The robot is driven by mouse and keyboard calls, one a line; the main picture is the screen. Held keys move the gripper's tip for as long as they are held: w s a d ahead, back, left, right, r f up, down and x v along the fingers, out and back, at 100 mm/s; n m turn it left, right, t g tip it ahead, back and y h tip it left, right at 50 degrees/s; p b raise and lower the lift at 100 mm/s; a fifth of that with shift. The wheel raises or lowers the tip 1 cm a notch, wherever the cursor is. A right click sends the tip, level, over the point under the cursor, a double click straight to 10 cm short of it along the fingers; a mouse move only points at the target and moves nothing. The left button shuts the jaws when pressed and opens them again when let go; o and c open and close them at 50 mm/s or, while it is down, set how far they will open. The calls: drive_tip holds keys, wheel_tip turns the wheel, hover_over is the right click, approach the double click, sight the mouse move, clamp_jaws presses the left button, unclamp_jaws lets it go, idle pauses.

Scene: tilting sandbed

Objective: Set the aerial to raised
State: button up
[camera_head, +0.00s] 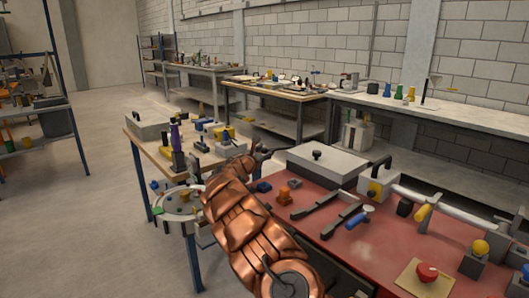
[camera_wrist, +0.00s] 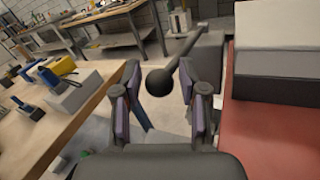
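A dark rod with a round black knob (camera_wrist: 159,82), which looks like the aerial, shows in the wrist view. The rod slants from the knob up and right, past a grey block (camera_wrist: 207,58). My gripper (camera_wrist: 160,72) is open, with one finger on each side of the knob. I cannot tell whether the knob lies between the fingertips or just beyond them; no finger visibly touches it. In the head view my gripper (camera_head: 262,153) is small, near the left end of the grey-lidded box (camera_head: 325,165), and the aerial is hard to make out there.
A red-topped bench (camera_head: 310,235) with handles, knobs and a red button (camera_head: 427,271) lies right of my arm. A wooden table (camera_head: 150,150) with several fixtures stands at the left. Wall benches (camera_head: 470,118) stand behind.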

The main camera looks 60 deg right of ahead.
clamp_jaws()
drive_tip(key=shift+r, duration=0.15)
idle(0.4)
